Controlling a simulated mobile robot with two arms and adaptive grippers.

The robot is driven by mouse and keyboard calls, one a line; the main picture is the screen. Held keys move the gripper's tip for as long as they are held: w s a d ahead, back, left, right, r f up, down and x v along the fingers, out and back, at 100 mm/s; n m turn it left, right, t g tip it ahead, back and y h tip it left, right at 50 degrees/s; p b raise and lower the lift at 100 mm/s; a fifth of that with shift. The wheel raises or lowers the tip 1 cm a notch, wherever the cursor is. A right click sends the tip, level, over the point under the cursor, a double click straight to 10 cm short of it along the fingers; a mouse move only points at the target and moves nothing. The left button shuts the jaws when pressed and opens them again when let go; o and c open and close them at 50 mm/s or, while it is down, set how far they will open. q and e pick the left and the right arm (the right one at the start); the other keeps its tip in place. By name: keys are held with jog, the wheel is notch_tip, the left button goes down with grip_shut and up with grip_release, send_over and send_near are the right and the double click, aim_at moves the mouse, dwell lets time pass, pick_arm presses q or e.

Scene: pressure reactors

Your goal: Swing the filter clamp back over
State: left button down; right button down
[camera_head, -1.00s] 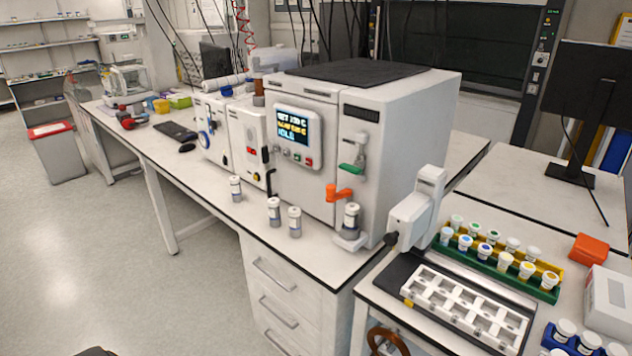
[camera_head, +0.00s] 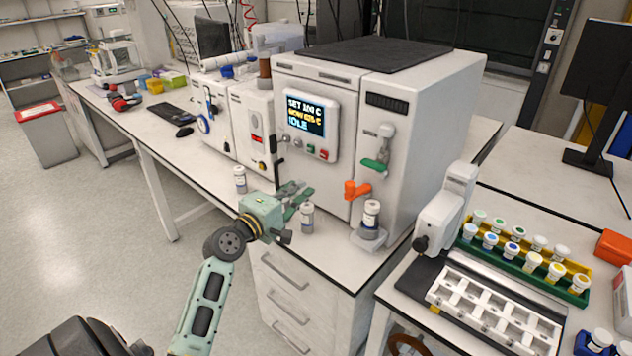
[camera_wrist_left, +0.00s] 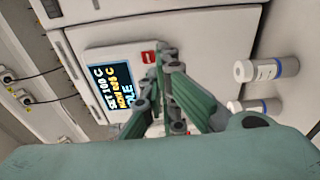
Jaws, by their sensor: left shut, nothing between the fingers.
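An orange lever-shaped clamp (camera_head: 357,190) sticks out on the front of the white reactor cabinet (camera_head: 430,150), swung to the left of a capped vial (camera_head: 371,214) that stands on a small holder. A green handle (camera_head: 375,166) sits on a white fitting above it. My left gripper (camera_head: 303,190) is shut and empty in front of the cabinet, left of the orange clamp and apart from it. In the left wrist view its closed fingers (camera_wrist_left: 168,55) point at the cabinet front beside the display (camera_wrist_left: 110,85). The orange clamp cannot be made out there.
Capped vials stand on the bench, one (camera_head: 307,218) just right of my gripper and one (camera_head: 240,180) left of it. A white rack (camera_head: 490,315) and a vial tray (camera_head: 520,262) lie on the right table. The bench edge runs below my gripper.

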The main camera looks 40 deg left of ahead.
pick_arm(q)
jog(key=w+p, duration=0.1)
jog(key=w, duration=0.8)
jog(key=shift+w+a+p, duration=0.1)
jog(key=shift+w+p, duration=0.25)
jog(key=shift+w, duration=0.05)
jog(key=d+p, duration=0.1)
jog(key=d, duration=0.1)
jog(key=s+d+p, duration=0.1)
jog(key=d, duration=0.1)
jog(key=shift+s+f+p, duration=0.1)
jog(key=shift+s+p, duration=0.05)
jog(key=shift+p, duration=0.15)
